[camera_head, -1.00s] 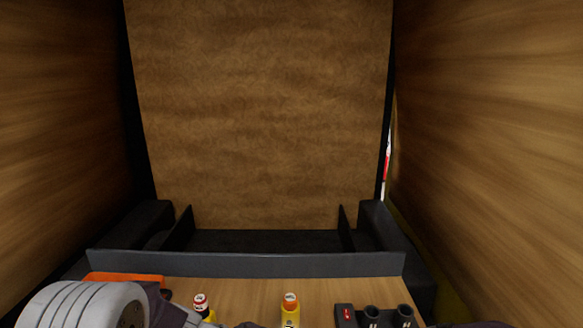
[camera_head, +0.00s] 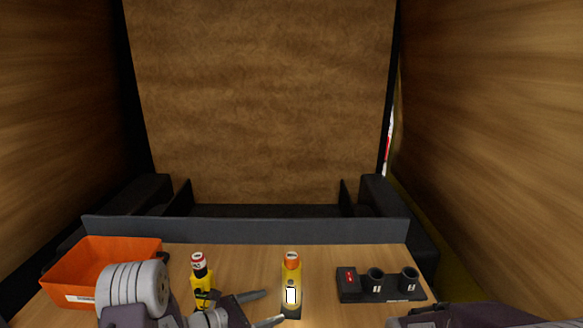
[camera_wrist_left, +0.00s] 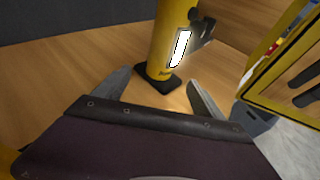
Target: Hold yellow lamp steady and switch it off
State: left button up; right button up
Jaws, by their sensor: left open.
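The yellow lamp (camera_head: 291,272) stands upright on the wooden table, with an orange top and a dark base. Its white panel glows brightly in the head view and in the left wrist view, where the lamp (camera_wrist_left: 165,40) stands just beyond the fingers. My left gripper (camera_head: 263,308) is open and empty, its fingers pointing at the lamp's lower part from the left. In the left wrist view the left gripper's fingers (camera_wrist_left: 157,92) are spread, one either side of the lamp's base, apart from it. My right arm enters at the lower right; its fingertips cannot be made out.
A yellow and black bottle-like object (camera_head: 199,270) with a red and white top stands close behind my left wrist. An orange bin (camera_head: 75,272) is at the left. A black block (camera_head: 348,284) with two dark cups stands right of the lamp. A grey ledge (camera_head: 245,231) bounds the back.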

aim_at(284, 302)
pick_arm(q)
jog(key=b+x, duration=0.2)
jog(key=x, duration=0.5)
jog(key=shift+f+b, duration=0.2)
jog(key=shift+b, duration=0.15)
jog(key=shift+w+d, duration=0.3)
jog(key=shift+d, duration=0.1)
pick_arm(e)
notch_tip(284, 302, down, 3)
jog(key=shift+f, duration=0.15)
pick_arm(q)
jog(key=c, duration=1.5)
pick_arm(e)
jog(key=shift+c, duration=0.3)
grip_shut()
pick_arm(q)
jog(key=shift+s+f, duration=0.1)
jog(key=shift+f, duration=0.05)
